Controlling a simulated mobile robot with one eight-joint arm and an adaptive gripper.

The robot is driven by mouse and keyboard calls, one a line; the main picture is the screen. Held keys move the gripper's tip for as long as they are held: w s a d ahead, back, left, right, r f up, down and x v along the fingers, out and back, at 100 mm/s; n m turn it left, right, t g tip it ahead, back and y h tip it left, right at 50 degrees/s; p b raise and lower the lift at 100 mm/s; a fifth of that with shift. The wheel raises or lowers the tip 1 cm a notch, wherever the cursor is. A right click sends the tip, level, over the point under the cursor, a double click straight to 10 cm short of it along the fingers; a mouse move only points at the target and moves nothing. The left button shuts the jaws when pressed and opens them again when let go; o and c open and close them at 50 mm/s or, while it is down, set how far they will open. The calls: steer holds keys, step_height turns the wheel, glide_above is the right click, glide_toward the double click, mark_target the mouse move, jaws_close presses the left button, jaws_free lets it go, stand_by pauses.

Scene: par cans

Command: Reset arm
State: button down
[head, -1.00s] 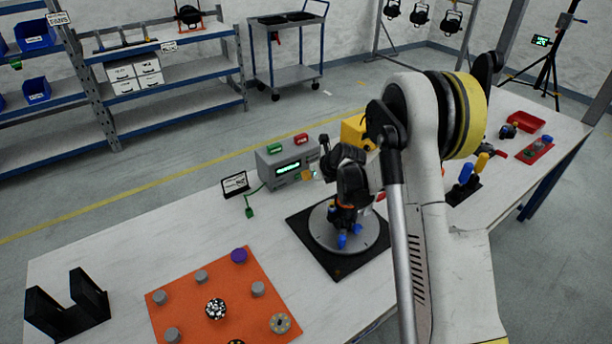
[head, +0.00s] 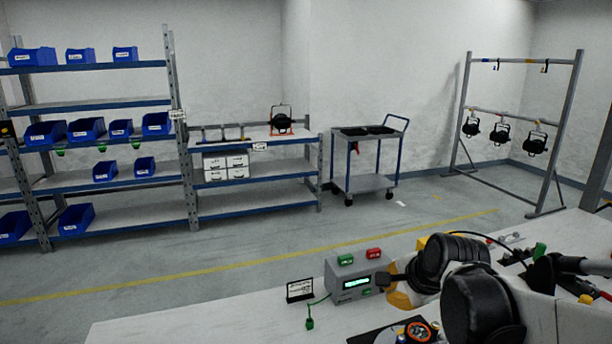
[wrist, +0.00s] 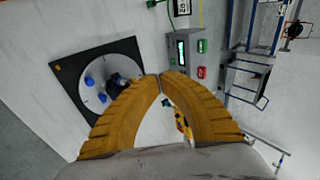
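My gripper (wrist: 160,77) has two ribbed orange-yellow fingers. In the wrist view their tips meet, with nothing seen held between them. In the head view my gripper (head: 398,293) is at the lower right, partly hidden by my dark wrist. It appears just right of the grey box with a lit display (head: 355,281). My arm reaches in from the right edge, over the white table. In the wrist view the black mat with a round grey plate (wrist: 97,75) lies left of the fingers. The grey box (wrist: 182,52) is above the fingertips.
A small sign (head: 300,290) stands on the table (head: 215,322) left of the box. Beyond the table are shelves with blue bins (head: 86,128), a trolley (head: 365,183) and a rack with hanging lamps (head: 505,138).

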steer(key=s+n+h, duration=0.1)
steer(key=s+n, duration=1.3)
steer(key=s, duration=0.6)
steer(key=shift+f, duration=0.3)
stand_by(4.2)
